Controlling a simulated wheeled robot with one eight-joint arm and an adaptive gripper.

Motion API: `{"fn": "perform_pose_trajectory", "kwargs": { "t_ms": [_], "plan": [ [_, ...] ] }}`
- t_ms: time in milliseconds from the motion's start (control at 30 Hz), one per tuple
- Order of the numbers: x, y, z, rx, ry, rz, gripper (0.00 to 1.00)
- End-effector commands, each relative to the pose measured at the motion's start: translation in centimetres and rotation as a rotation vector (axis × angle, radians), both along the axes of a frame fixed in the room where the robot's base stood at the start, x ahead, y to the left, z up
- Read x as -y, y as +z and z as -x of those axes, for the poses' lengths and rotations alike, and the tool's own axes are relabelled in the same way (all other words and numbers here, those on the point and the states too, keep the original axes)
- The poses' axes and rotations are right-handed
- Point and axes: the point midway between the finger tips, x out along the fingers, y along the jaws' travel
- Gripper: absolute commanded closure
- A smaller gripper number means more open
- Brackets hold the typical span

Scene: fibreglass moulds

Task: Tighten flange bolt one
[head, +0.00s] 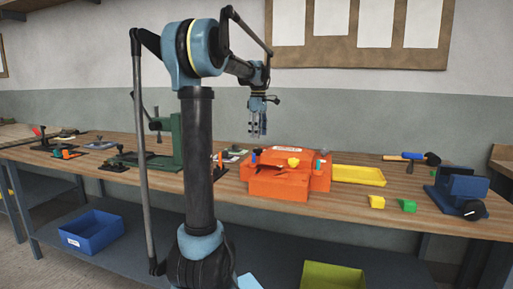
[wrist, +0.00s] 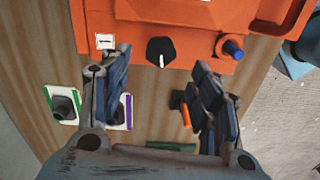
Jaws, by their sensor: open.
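The orange mould (head: 278,187) sits on the bench in the head view; its edge (wrist: 195,27) fills the top of the wrist view. A white label reading 1 (wrist: 105,41) is on its edge. Beside the label is a black knob with a white mark (wrist: 160,51), which may be flange bolt one. A blue bolt (wrist: 232,48) stands right of the knob. My gripper (head: 258,131) hangs above the back left of the mould. In the wrist view my gripper (wrist: 163,68) is open and empty, its fingers either side of the knob's line, apart from it.
Cards with a black knob (wrist: 63,104) and an orange-handled clamp (wrist: 184,108) lie below the fingers. A green press (head: 165,142) stands left of my arm. A yellow tray (head: 358,175), hammer (head: 411,157), small cubes and blue vice (head: 457,189) are at the right.

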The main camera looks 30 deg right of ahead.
Motion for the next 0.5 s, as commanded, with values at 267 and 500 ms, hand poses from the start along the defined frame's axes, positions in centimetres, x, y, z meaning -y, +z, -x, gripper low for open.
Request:
{"fn": "perform_pose_trajectory", "kwargs": {
  "t_ms": [267, 500],
  "plan": [
    [0.0, -4.4, 0.0, 0.000, 0.000, 0.000, 0.43],
    [0.0, -6.2, 0.0, 0.000, 0.000, 0.000, 0.43]
  ]
}}
